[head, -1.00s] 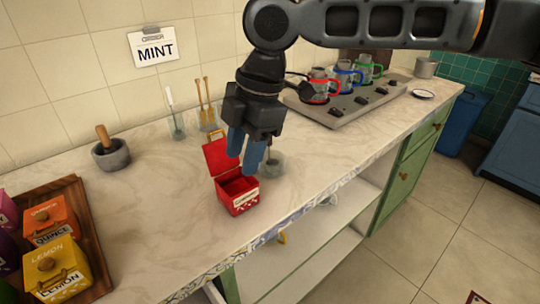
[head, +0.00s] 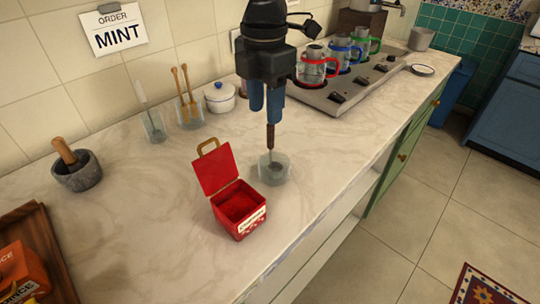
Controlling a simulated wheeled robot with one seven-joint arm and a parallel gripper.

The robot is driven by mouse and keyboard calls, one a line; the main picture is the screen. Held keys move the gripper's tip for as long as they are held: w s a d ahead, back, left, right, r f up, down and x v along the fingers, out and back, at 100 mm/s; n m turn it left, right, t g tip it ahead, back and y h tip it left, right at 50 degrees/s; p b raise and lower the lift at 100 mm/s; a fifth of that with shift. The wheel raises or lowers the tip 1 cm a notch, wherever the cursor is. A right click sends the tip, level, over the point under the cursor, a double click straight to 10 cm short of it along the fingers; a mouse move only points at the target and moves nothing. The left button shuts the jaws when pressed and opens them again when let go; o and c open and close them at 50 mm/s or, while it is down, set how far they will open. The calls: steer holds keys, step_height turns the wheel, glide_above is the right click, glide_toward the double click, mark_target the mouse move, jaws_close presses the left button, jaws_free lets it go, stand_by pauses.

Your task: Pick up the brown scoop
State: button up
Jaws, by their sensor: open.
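The brown scoop (head: 270,138) stands nearly upright in a small clear glass (head: 274,168) on the counter, with its dark brown handle up. Its lower end is inside the glass and hard to make out. My gripper (head: 265,112) points down above the glass, with its blue fingers apart and nothing held. The top of the scoop's handle is just at the tip of the right finger; I cannot tell whether it lies between the fingers or behind them.
An open red box (head: 239,210) with red contents stands close to the front left of the glass. A white lidded pot (head: 219,98), glasses with utensils and a mortar (head: 77,173) stand along the wall. A stove (head: 352,85) with several mugs is at the back right.

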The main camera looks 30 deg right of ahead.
mark_target(271, 145)
steer(key=f, duration=0.6)
steer(key=shift+s+d+f, duration=0.25)
steer(key=shift+s+d, duration=0.1)
steer(key=shift+c, duration=0.2)
jaws_close()
